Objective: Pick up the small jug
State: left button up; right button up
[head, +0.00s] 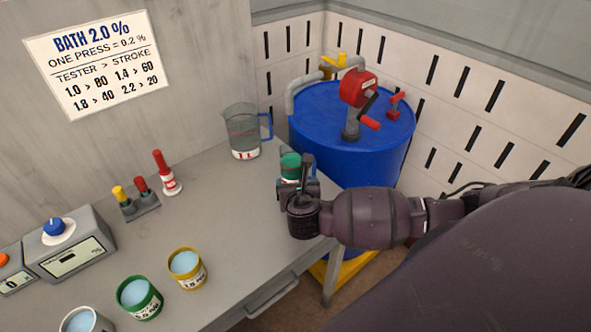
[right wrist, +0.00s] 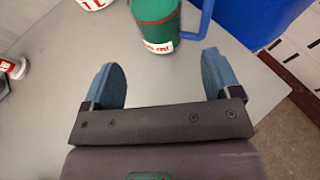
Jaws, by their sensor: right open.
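The small jug is green with a white label and a blue handle; in the head view its green top (head: 290,162) shows just beyond my right gripper (head: 298,183), which hides its lower part. In the right wrist view the small jug (right wrist: 157,22) stands on the table just ahead of my right gripper (right wrist: 160,66), roughly in line with the gap between the fingers. The jug's top is cut off there. The right fingers are spread wide with nothing between them. The blue handle is on the jug's right side. My left gripper is not in view.
A large clear jug (head: 242,133) stands behind on the grey table (head: 225,190). A blue drum (head: 335,125) with a red crank pump (head: 358,90) stands beyond the table's right edge. Yellow (head: 187,268) and green (head: 139,297) cups stand at the front, testers at the left.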

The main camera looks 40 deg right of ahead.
aim_at(293, 174)
jog(key=x, duration=0.4)
jog(key=shift+w+a, duration=0.1)
jog(key=shift+w, duration=0.2)
jog(key=shift+x, duration=3.05)
jog(key=shift+s+f, duration=0.15)
jog(key=shift+f, duration=0.05)
jog(key=c, duration=0.7)
jog(key=shift+r, duration=0.1)
jog(key=shift+c, duration=0.2)
